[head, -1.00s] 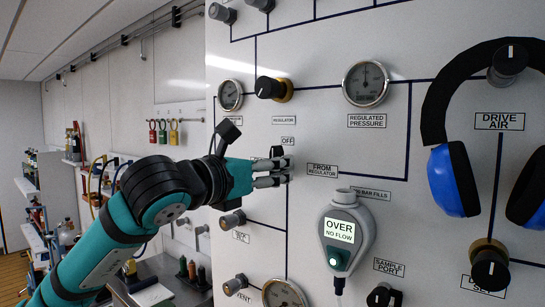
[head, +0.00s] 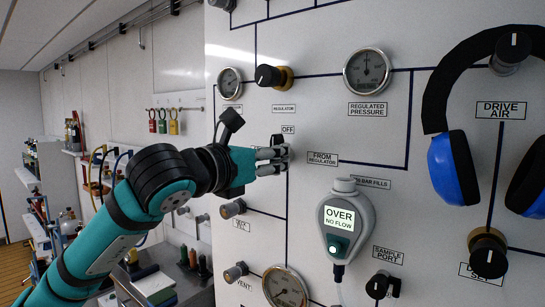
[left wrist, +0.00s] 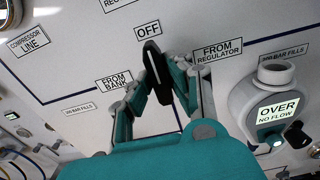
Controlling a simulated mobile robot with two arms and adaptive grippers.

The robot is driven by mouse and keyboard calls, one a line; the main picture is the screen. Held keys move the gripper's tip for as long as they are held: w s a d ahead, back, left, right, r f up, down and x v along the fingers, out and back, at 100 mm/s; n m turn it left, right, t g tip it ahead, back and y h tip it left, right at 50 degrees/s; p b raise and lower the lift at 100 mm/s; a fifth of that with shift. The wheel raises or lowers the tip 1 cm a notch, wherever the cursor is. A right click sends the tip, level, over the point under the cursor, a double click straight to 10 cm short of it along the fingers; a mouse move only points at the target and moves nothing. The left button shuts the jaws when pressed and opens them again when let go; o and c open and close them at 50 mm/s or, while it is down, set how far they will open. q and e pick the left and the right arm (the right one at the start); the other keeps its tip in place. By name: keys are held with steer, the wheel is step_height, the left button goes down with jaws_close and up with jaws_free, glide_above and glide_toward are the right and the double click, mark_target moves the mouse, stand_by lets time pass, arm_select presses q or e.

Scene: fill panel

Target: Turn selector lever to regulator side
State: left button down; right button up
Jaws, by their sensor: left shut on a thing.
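The selector lever (left wrist: 157,72) is a black bar on the white panel, in the middle of the left wrist view. It points up toward the OFF label (left wrist: 148,31), with a slight lean to the left. The FROM REGULATOR label (left wrist: 217,51) is to its right and the FROM BANK label (left wrist: 113,81) to its left. My left gripper (left wrist: 167,76) is shut on the lever, one finger on each side. In the head view my left gripper (head: 282,155) reaches the panel from the left, and only the lever's black top (head: 277,140) shows above the fingers. My right gripper is not in view.
A grey gas analyser (head: 345,220) reading "OVER NO FLOW" hangs to the lower right. Gauges, including the regulated pressure gauge (head: 366,71), and the regulator knob (head: 270,76) are above. Blue ear defenders (head: 453,172) hang at the right. A knob (head: 233,208) sits just below my wrist.

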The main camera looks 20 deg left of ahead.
arm_select(q)
steer(key=shift+f+m+b, duration=0.15)
steer(key=shift+m+b, duration=0.75)
steer(key=shift+b, duration=0.25)
steer(key=shift+m+b, duration=0.8)
steer(key=shift+m, duration=0.1)
steer(key=m+b, duration=0.2)
steer(key=m, duration=0.5)
steer(key=m+b, duration=0.3)
steer(key=m, duration=0.4)
steer(key=shift+s+d, duration=0.1)
steer(key=shift+d, duration=0.1)
steer(key=shift+f, duration=0.1)
steer(key=c, duration=1.3)
jaws_free()
steer(key=shift+o, duration=0.2)
